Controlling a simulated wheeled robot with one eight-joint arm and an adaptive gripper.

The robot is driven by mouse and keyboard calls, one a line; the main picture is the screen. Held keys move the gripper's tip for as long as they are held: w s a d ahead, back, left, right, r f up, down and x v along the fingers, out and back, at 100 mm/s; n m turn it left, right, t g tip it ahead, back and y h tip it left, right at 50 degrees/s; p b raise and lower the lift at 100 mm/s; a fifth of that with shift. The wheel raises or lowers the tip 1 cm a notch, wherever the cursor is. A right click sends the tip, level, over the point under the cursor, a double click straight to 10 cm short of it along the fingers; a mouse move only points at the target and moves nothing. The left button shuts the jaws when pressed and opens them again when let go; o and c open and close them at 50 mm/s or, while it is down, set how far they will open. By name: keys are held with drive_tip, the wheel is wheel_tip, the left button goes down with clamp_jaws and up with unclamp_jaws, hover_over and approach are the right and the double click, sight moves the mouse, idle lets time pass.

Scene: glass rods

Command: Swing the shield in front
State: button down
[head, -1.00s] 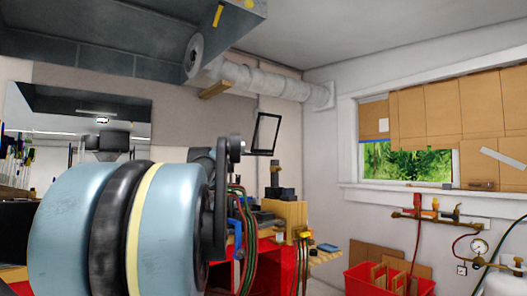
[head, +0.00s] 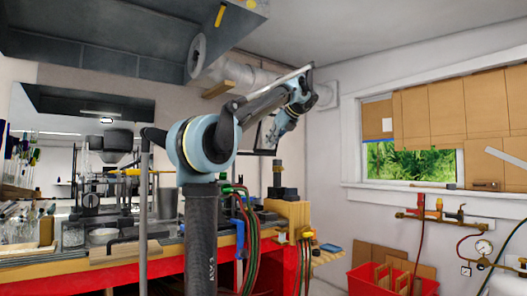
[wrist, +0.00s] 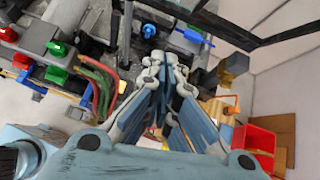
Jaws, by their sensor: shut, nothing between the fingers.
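The shield, a black-framed clear panel (head: 261,134), stands behind the right end of the workbench in the head view, tilted and partly covered by my arm. In the wrist view, dark bars that look like its frame (wrist: 285,36) cross the upper right. My gripper (wrist: 165,62) is shut and empty, with its fingertips close together. The frame is up and to the right of the fingertips. I see no contact between them. In the head view the fingertips are hard to make out against the arm and frame.
The red workbench (head: 90,280) carries a torch, knobs and several tools. Green and red hoses (head: 253,240) hang at its right end, near a wooden block (head: 288,212). A red bin (head: 362,280) stands on the floor at right.

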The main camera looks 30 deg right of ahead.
drive_tip(key=d+r+m+t+h, duration=0.1)
drive_tip(key=d+r+m, duration=0.1)
drive_tip(key=d, duration=0.4)
approach(261, 154)
drive_tip(key=f+x, duration=0.1)
drive_tip(key=x, duration=0.3)
drive_tip(key=shift+w+r, duration=0.2)
drive_tip(key=shift+r, duration=0.15)
drive_tip(key=shift+w+a, duration=0.1)
drive_tip(key=shift+a, duration=0.05)
